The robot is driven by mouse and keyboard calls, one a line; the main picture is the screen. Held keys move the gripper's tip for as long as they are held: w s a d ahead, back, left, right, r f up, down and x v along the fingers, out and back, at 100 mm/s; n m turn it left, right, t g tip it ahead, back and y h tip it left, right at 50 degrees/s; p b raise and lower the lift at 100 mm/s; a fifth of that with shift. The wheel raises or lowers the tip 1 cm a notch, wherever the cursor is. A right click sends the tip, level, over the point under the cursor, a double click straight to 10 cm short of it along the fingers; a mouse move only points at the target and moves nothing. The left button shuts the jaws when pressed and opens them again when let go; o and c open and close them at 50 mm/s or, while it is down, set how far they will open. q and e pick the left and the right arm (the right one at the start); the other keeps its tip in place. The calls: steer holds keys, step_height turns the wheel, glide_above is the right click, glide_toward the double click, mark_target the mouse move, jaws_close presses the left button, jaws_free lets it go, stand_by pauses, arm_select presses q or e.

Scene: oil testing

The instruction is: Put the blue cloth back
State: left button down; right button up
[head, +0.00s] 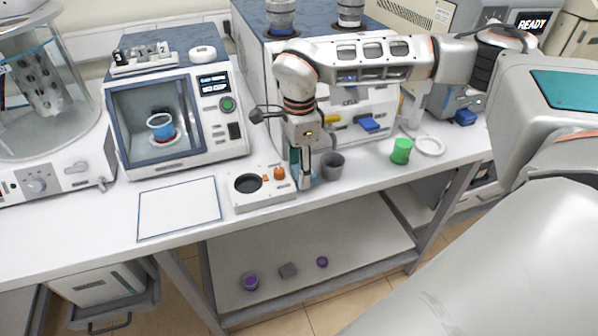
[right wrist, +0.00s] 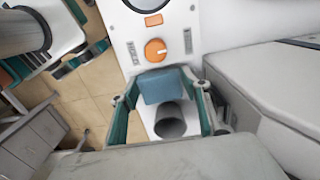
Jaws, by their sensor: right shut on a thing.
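The blue cloth (right wrist: 163,86) shows in the right wrist view as a folded block between the two teal-padded fingers of my right gripper (right wrist: 162,100). The gripper is shut on it. In the head view my right gripper (head: 304,178) points down at the front of the bench, between the white device with an orange knob (head: 262,187) and a grey cup (head: 332,165). The cloth is mostly hidden there behind the fingers. My left gripper is not in view.
A white square plate (head: 178,208) lies left of the knob device. A boxy instrument with a blue cup (head: 161,126) inside stands behind it. A green cup (head: 401,151) and a white ring (head: 430,146) are to the right. The bench's front edge is close.

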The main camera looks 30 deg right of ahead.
steer(key=shift+f, duration=0.7)
steer(key=o, duration=0.8)
steer(key=shift+f, duration=0.15)
step_height(320, 180, up, 12)
steer(key=shift+r, duration=0.2)
